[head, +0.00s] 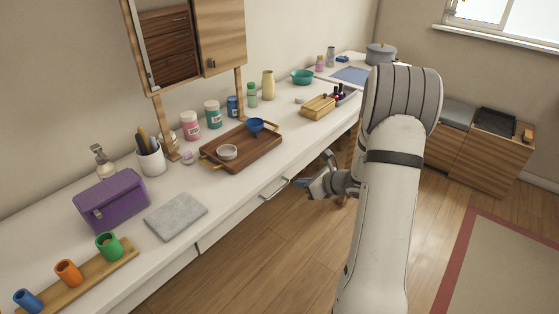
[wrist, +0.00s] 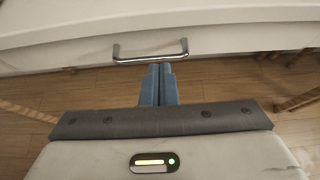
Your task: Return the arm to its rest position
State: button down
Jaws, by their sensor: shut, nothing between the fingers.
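My gripper (head: 327,166) is off the front edge of the white counter, in front of its drawers. In the wrist view its two blue fingers (wrist: 158,84) are together with nothing between them. They point toward the drawer front, and a metal drawer handle (wrist: 150,53) lies just beyond the tips. I cannot tell the exact gap to it. My arm (head: 385,190) rises on the right of the head view and bends at the top, hiding part of the counter's far end.
A drawer handle (head: 274,188) sticks out of the counter front. Bare wooden floor (head: 290,250) lies below my gripper.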

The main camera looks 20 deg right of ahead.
jog(key=s+a+r+n+g+p, duration=0.5)
jog(key=s+a+r+n+g, duration=0.2)
jog(key=s+a+r+n, duration=0.8)
jog(key=s+d+r+n+h+p, duration=0.1)
jog(key=s+r+n+h+p, duration=0.3)
jog(key=s+r+n, duration=0.6)
jog(key=s+n+h, duration=0.2)
jog(key=s+n, duration=0.1)
jog(key=n, duration=0.1)
jog(key=shift+s+d+r+h+p, duration=0.15)
jog(key=shift+d+r+h+p, duration=0.1)
jog(key=shift+d+h+p, duration=0.1)
